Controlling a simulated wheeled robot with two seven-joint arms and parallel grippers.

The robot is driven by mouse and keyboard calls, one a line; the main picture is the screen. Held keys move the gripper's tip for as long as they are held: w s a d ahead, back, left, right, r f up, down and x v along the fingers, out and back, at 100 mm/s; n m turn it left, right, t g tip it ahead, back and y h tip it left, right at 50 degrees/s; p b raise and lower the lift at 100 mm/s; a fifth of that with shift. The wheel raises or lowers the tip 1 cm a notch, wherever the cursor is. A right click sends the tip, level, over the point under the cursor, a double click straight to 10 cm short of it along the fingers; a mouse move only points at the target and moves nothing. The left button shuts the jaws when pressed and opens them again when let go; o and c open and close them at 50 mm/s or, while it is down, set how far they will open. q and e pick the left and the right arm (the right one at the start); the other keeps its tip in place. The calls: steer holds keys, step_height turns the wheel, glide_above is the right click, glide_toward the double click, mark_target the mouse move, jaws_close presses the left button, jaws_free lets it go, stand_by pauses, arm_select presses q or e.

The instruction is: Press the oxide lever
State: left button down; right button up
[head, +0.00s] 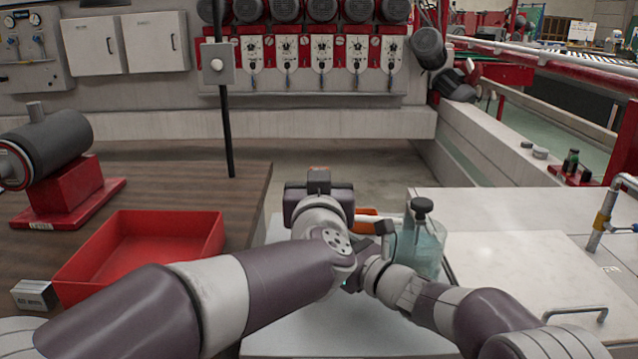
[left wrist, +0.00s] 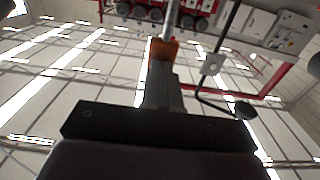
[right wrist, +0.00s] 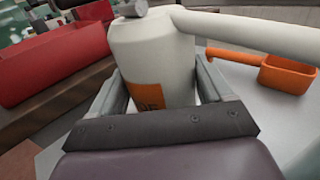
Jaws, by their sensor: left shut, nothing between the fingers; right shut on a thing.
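A white canister (right wrist: 152,60) with an orange label, partly hidden, fills the middle of the right wrist view. A long white arm (right wrist: 255,38) sticks out from its top to the right; I cannot tell if this is the oxide lever. My right gripper (right wrist: 165,88) is shut on the canister's body, one finger on each side. My left gripper (left wrist: 161,80) is shut and empty. An orange piece (left wrist: 163,52) with a pale rod shows at its fingertips; I cannot tell whether they touch. In the head view my arms cross and hide most of the canister and both fingertips.
An orange cup (right wrist: 287,74) with a handle stands right of the canister. A glass vessel (head: 425,248) of bluish liquid with a black knob stands close right of my grippers. A red tray (head: 190,222) lies on the brown bench at left. The white table (head: 520,265) at right is mostly clear.

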arm_select(q)
steer(key=s+r, duration=0.2)
steer(key=s, duration=1)
steer(key=shift+s+r, duration=0.35)
steer(key=shift+s, duration=0.05)
